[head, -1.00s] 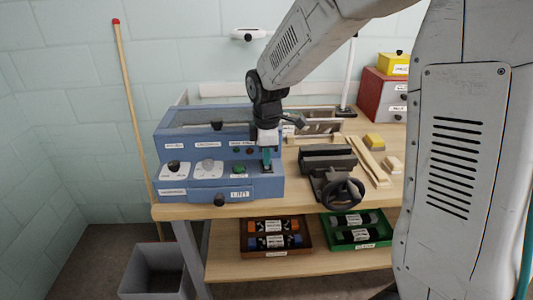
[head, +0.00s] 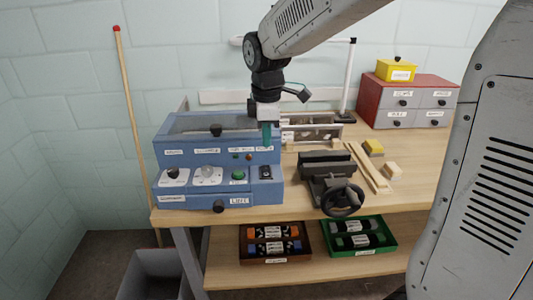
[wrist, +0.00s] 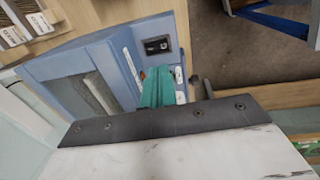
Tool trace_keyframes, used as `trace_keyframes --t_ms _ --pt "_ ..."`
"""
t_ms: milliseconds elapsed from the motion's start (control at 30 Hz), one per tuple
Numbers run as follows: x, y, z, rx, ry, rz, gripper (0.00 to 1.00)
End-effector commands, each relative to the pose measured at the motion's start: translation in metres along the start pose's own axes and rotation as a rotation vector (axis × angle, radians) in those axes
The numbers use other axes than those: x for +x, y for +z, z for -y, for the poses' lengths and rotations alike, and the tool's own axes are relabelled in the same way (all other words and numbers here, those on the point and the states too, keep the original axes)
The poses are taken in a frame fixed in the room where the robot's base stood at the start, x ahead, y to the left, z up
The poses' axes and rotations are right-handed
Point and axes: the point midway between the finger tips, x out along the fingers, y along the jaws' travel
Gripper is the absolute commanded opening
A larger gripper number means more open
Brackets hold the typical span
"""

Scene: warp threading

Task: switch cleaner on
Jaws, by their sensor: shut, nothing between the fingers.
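The cleaner is a blue machine (head: 205,150) with a lid on top and a sloped control panel at the left of the bench. A black rocker switch (head: 265,172) sits at the right end of its panel, beside a green knob (head: 238,174). The rocker also shows clearly in the wrist view (wrist: 157,44); its exact tilt is hard to tell. My gripper (head: 267,135), with teal fingers, is shut and empty. It hangs above the rocker, apart from it. The teal fingers also show in the wrist view (wrist: 158,88). Small indicator lamps (head: 249,157) sit on the upper front.
A black vice with a handwheel (head: 342,200) stands right of the cleaner. Wooden strips (head: 368,167) and a yellow-topped block (head: 374,147) lie beyond it. A red drawer cabinet (head: 400,100) stands at the back right. Trays are on the lower shelf; a grey bin (head: 155,275) is on the floor.

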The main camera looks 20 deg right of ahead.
Motion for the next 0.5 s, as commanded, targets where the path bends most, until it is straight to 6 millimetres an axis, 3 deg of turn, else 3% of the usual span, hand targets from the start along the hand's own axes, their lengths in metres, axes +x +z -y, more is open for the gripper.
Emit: trace_keyframes --t_ms 200,500 --pt "-0.037 0.000 0.002 0.000 0.002 -0.001 0.00" --pt "-0.049 0.000 0.003 0.000 -0.001 0.000 0.00"
